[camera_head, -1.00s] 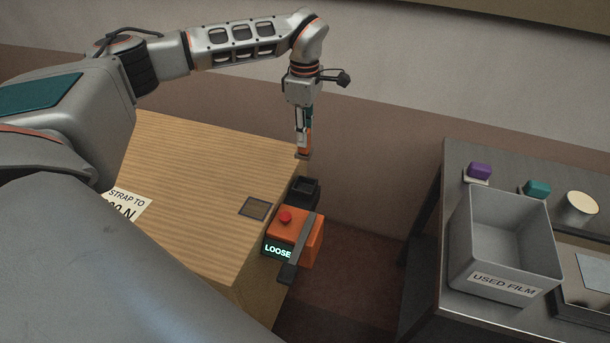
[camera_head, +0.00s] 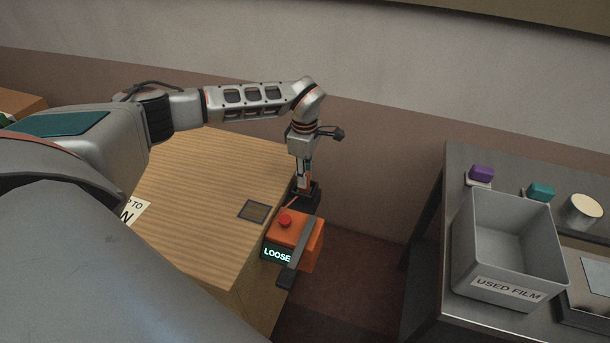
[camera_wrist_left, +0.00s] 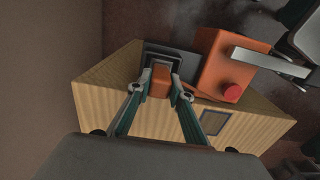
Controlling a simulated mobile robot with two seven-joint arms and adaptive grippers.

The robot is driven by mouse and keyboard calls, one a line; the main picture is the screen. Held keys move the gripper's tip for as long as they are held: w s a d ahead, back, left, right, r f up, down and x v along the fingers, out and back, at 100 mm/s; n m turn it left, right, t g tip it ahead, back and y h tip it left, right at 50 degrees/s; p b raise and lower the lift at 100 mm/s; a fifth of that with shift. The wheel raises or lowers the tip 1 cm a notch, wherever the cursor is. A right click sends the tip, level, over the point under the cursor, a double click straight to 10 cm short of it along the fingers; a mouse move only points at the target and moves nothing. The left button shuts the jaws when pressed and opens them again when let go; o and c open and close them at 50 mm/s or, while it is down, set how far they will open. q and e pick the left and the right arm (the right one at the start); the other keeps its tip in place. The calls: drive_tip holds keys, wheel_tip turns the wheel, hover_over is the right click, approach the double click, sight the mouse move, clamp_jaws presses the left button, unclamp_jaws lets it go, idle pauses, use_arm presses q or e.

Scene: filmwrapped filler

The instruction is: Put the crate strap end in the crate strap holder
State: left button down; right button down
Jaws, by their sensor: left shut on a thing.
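My left gripper (camera_head: 302,186) points down at the crate's right edge, at the dark crate strap holder (camera_head: 312,199). It is shut on the orange-brown crate strap end (camera_wrist_left: 160,86), which shows between the fingertips in the left wrist view. In that view the holder (camera_wrist_left: 172,56) is a dark frame right at the strap end. The strap end appears to be at the holder's mouth. I cannot tell how deep it sits, as the fingers hide part of it. My right gripper is not in view.
An orange box (camera_head: 311,243) with a red button, a grey lever and a lit "LOOSE" sign sits beside the holder. The wooden crate (camera_head: 205,190) has a dark square patch on top. A "USED FILM" bin (camera_head: 478,262) stands on a bench at the right.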

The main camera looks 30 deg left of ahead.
use_arm(q)
drive_tip(key=c, duration=1.8)
unclamp_jaws()
drive_tip(key=shift+r, duration=0.1)
wheel_tip(320, 180, up, 11)
drive_tip(key=shift+f+p, duration=0.1)
drive_tip(key=shift+p, duration=0.35)
drive_tip(key=shift+r, duration=0.65)
drive_tip(key=shift+f, duration=0.1)
